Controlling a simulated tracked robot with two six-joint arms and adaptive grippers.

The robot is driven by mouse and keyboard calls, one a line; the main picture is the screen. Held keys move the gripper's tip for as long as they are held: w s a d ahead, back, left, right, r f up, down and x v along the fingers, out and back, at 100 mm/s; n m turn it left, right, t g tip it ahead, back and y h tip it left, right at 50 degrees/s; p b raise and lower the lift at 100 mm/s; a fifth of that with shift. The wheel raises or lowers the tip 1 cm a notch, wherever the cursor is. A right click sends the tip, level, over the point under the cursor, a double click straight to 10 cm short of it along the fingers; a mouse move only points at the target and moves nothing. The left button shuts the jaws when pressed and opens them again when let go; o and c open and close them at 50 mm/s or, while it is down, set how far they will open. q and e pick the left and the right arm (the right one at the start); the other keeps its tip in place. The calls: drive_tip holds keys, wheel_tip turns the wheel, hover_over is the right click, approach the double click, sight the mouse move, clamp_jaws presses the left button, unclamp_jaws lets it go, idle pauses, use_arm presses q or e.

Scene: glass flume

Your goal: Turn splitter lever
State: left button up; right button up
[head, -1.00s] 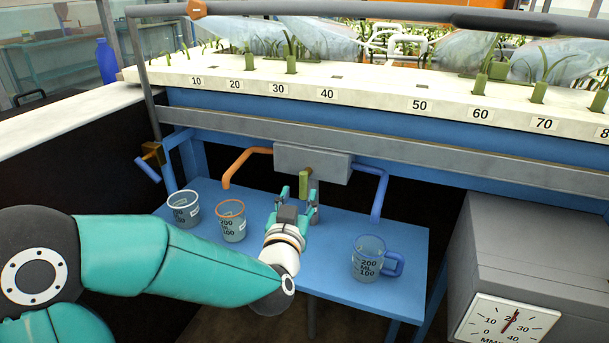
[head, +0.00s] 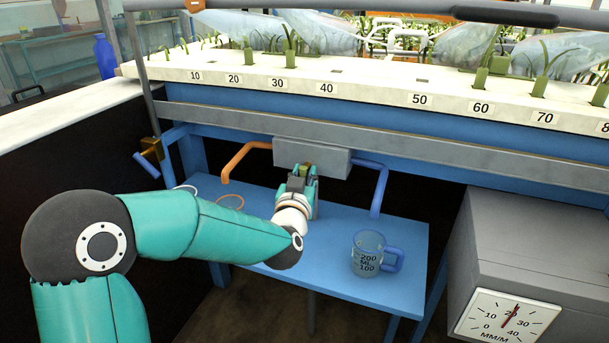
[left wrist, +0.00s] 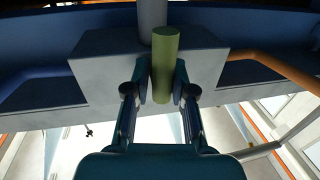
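The splitter is a grey box (head: 335,160) under the flume's front edge, with an orange pipe (head: 238,160) on its left and a blue pipe (head: 380,190) on its right. Its lever has a green cylindrical handle (left wrist: 164,70), largely hidden by my gripper in the head view. My left gripper (head: 303,178) is at the box front. In the left wrist view its fingers (left wrist: 161,85) are on either side of the green handle, with a gap visible at the left finger, so it looks open around the handle. My right gripper is not in view.
A blue shelf (head: 330,235) below carries a blue-rimmed measuring mug (head: 368,262). An orange-rimmed cup (head: 230,201) and a white-rimmed cup (head: 186,188) are mostly hidden behind my arm. A grey cabinet with a dial (head: 508,316) stands at right.

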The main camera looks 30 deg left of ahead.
use_arm(q)
drive_tip(key=shift+a, duration=0.1)
clamp_jaws()
drive_tip(key=shift+d, duration=0.25)
drive_tip(key=shift+a, duration=0.2)
drive_tip(key=shift+n, duration=0.4)
drive_tip(key=shift+n+b, duration=0.4)
drive_tip(key=shift+n, duration=0.1)
drive_tip(key=n+g+b, duration=0.1)
drive_tip(key=n, duration=0.4)
drive_tip(key=shift+r+h+b, duration=0.1)
drive_tip(key=shift+h+b, duration=0.3)
